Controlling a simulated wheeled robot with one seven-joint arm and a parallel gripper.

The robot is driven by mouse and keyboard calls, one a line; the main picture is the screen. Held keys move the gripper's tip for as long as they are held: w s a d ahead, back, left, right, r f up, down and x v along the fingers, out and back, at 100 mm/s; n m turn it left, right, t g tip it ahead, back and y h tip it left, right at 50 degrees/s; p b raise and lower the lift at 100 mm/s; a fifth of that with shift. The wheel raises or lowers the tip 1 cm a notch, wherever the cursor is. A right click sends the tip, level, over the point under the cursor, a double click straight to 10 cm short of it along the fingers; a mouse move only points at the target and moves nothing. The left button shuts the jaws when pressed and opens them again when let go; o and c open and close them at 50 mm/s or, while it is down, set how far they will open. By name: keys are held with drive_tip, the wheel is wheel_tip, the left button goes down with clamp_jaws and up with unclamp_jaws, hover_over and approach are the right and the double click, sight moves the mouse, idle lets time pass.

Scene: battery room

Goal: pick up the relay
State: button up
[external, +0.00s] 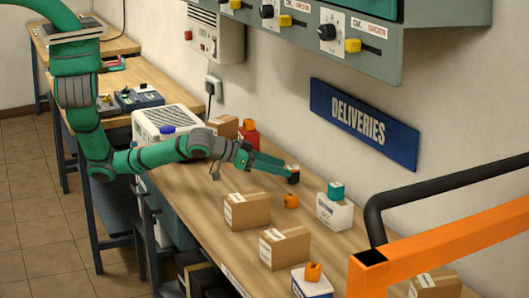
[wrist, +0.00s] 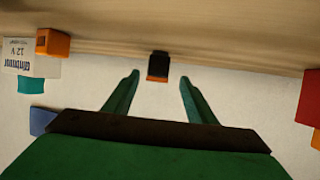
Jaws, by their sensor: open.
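A small dark block with orange on it, which appears to be the relay (external: 293,177), stands on the wooden bench near the wall. In the wrist view my green fingers (wrist: 159,81) are spread apart, one to each side of the block's line, with a gap on both sides. The block lies at or just beyond the fingertips; exact depth is hard to tell.
An orange piece (external: 291,201) and a white battery with a teal top (external: 334,213) stand close by. Two cardboard boxes (external: 247,211) (external: 285,248) sit nearer the front. A red item (external: 249,133) is behind my gripper. An orange frame (external: 440,243) crosses the right foreground.

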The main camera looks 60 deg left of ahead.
sight(293, 175)
drive_tip(key=shift+d+x, duration=0.1)
drive_tip(key=shift+x, duration=1.15)
drive_tip(key=shift+d+x, duration=0.15)
drive_tip(key=shift+x, duration=1.15)
drive_tip(key=c, duration=1.1)
